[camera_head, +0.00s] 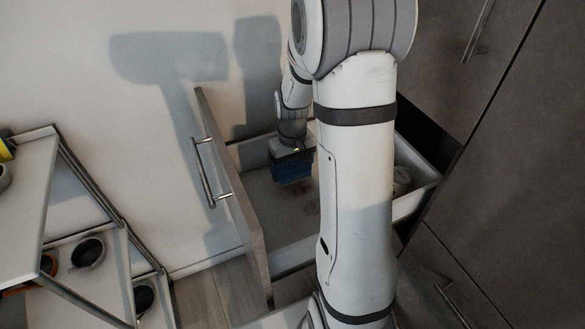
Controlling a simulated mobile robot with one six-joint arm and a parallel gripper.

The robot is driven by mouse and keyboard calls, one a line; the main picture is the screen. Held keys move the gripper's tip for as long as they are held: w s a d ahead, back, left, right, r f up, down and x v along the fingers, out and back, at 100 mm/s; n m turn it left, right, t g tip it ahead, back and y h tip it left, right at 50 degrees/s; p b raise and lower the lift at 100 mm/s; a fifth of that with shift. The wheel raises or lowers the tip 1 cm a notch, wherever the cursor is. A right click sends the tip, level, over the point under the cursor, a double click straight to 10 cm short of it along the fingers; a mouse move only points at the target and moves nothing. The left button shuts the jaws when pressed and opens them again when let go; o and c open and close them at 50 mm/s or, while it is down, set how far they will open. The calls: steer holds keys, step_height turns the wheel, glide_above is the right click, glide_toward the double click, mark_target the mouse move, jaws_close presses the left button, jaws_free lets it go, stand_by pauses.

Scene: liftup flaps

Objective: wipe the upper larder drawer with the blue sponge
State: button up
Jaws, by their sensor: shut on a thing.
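The upper larder drawer (285,238) is pulled open, with its front panel (232,185) and metal handle (207,172) to the left. My gripper (290,158) points down inside the drawer, near its back wall. It is shut on the blue sponge (293,172), which hangs below the jaws over the drawer floor. I cannot tell whether the sponge touches the floor. A faint reddish-brown mark (283,187) shows on the floor just below the sponge. My arm hides the middle right part of the drawer.
A metal-framed shelf rack (95,200) with dark cups (88,252) stands at the left. A white wall rises behind, and dark cabinet doors (500,150) with handles fill the right.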

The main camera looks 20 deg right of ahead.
mark_target(292, 167)
steer(key=shift+r+p, duration=1.4)
steer(key=shift+r, duration=0.7)
